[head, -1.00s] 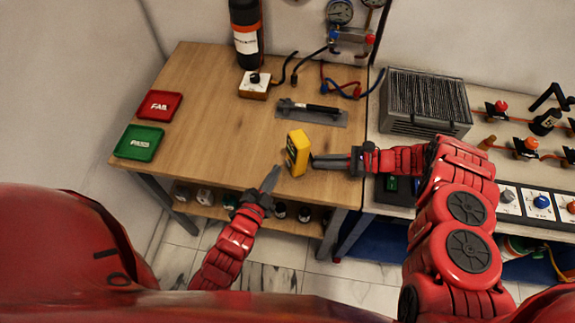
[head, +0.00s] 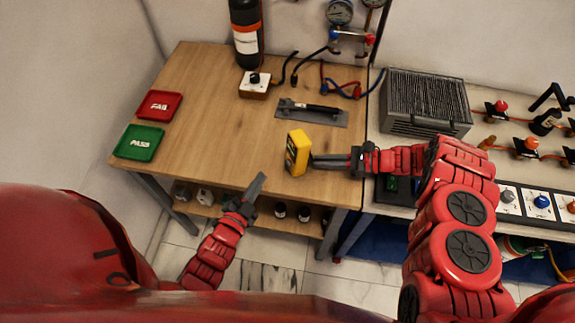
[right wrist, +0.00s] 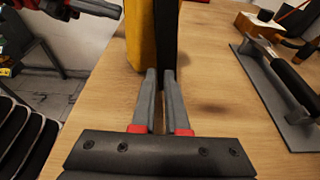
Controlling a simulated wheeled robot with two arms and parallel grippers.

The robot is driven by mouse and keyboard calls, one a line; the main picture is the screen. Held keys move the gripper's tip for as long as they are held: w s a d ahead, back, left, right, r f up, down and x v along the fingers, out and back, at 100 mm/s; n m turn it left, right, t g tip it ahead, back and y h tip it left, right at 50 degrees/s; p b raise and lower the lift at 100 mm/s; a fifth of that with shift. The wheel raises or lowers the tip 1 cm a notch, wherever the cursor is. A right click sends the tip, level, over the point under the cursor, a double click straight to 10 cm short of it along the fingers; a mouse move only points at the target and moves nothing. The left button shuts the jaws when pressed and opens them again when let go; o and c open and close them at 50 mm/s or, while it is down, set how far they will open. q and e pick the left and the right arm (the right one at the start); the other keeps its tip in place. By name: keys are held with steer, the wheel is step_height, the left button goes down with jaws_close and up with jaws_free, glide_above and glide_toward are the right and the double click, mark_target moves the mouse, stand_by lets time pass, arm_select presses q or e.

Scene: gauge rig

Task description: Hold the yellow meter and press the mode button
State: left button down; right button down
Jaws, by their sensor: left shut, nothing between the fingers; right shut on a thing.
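The yellow meter (head: 298,152) stands roughly upright near the front right of the wooden table, its dark face turned to the left. My right gripper (head: 314,160) comes from the right and is shut on the meter's edge. In the right wrist view the meter (right wrist: 143,35) rises between and beyond the fingertips (right wrist: 160,75). My left gripper (head: 260,180) is shut and empty, at the table's front edge, left of the meter and apart from it. The mode button is too small to make out.
A green tray (head: 139,143) and a red tray (head: 160,105) lie at the table's left. A tool on a grey mat (head: 335,119) lies behind the meter. A switch box (head: 255,88) and cables sit farther back. The table's middle is clear.

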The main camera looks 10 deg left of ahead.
steer(key=c, duration=0.8)
jaws_free()
steer(key=shift+c, duration=0.2)
steer(key=v, duration=1.1)
steer(key=shift+d+r, duration=0.15)
steer(key=shift+d, duration=0.3)
